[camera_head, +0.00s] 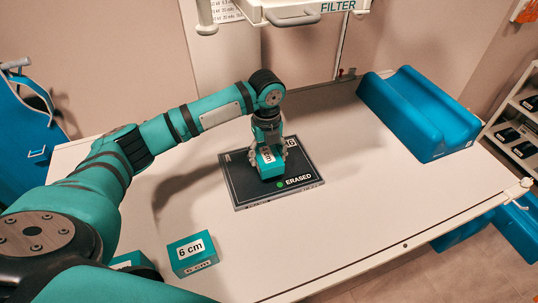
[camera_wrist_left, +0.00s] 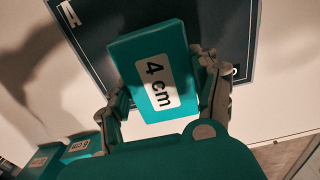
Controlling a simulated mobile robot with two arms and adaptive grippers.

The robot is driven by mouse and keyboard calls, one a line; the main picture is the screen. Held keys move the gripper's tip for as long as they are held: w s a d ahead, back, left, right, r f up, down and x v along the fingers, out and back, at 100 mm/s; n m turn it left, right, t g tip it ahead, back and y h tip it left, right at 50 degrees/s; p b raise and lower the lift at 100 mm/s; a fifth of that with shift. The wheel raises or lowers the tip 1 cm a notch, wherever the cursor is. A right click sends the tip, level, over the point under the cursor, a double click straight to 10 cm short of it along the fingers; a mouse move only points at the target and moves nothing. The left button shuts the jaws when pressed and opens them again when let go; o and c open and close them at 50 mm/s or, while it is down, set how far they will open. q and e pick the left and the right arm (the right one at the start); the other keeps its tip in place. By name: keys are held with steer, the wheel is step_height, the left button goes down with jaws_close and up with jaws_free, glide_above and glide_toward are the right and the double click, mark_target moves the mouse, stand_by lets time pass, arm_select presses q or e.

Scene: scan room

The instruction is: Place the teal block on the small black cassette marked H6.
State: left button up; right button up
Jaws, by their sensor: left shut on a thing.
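A teal block (camera_head: 270,168) labelled "4 cm" is between the fingers of my left gripper (camera_head: 267,152). In the wrist view the block's label (camera_wrist_left: 155,82) is clear, with a finger on each side. The block is over the middle of a black cassette (camera_head: 246,188), which shows a green dot and "ERASED". I cannot tell whether the block touches the cassette. The cassette's corner marking is partly hidden by my gripper and too small to read surely. The cassette also shows behind the block in the wrist view (camera_wrist_left: 225,28). My right gripper is not in view.
A second teal block (camera_head: 192,254) labelled "6 cm" stands at the table's front left, with another teal block (camera_head: 134,263) partly behind my arm. A blue trough-shaped cushion (camera_head: 420,112) lies at the back right. The white table (camera_head: 375,205) is clear right of the cassette.

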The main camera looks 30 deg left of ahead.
mark_target(269, 157)
arm_select(q)
steer(key=shift+w+a, duration=0.2)
steer(key=shift+w, duration=0.8)
step_height(269, 157, down, 3)
steer(key=shift+f+p, duration=0.15)
steer(key=shift+p, duration=0.6)
steer(key=shift+f, duration=0.2)
steer(key=shift+f, duration=0.15)
steer(key=o, duration=1.4)
steer(key=shift+c, duration=0.2)
